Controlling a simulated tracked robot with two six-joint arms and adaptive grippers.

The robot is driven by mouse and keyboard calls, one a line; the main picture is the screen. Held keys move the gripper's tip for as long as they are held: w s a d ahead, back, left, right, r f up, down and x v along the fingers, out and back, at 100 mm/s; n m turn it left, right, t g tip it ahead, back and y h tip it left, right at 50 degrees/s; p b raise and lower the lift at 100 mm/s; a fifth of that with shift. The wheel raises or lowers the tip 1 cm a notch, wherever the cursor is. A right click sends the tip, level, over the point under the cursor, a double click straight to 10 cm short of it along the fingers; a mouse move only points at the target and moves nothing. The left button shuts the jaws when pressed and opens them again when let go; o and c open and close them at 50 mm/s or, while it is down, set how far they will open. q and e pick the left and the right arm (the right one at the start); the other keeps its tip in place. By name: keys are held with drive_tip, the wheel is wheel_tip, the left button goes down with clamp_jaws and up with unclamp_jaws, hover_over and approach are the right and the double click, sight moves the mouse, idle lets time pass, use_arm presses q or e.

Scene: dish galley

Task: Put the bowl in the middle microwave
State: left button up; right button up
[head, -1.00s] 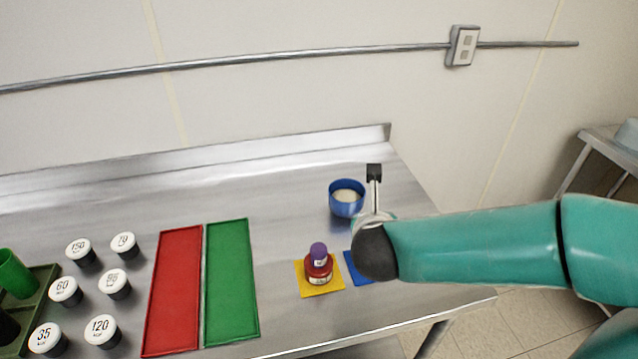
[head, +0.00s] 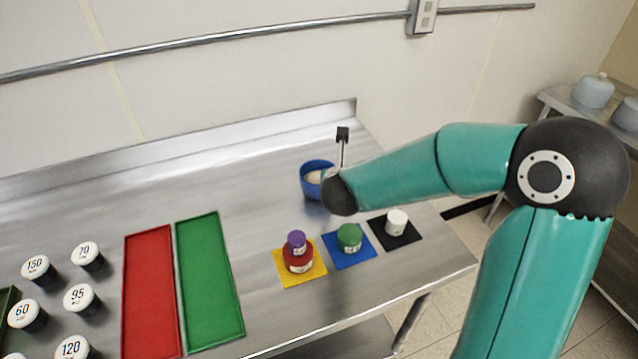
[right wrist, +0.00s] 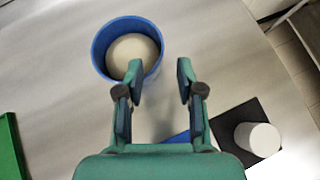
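A blue bowl (head: 312,188) with something pale inside stands on the steel table, near its back right. In the right wrist view the bowl (right wrist: 98,52) is upright, up and left of centre. My right gripper (right wrist: 159,72) is open above the table beside the bowl. Its left finger overlaps the bowl's near right rim in that view, and its right finger is clear of the bowl. I cannot tell whether it touches. In the head view my right arm hides the gripper and part of the bowl. My left gripper and the microwaves are out of view.
Yellow (head: 283,281), blue (head: 346,259) and black (head: 407,240) mats with small jars lie in front of the bowl. Red (head: 150,290) and green (head: 208,285) trays and several labelled jars stand left. A shelf (head: 565,103) stands at right, beyond a floor gap.

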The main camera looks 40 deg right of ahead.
sight(319, 181)
drive_tip(key=shift+p+x, duration=0.65)
drive_tip(key=shift+x, duration=2.1)
drive_tip(key=shift+r, duration=0.2)
clamp_jaws()
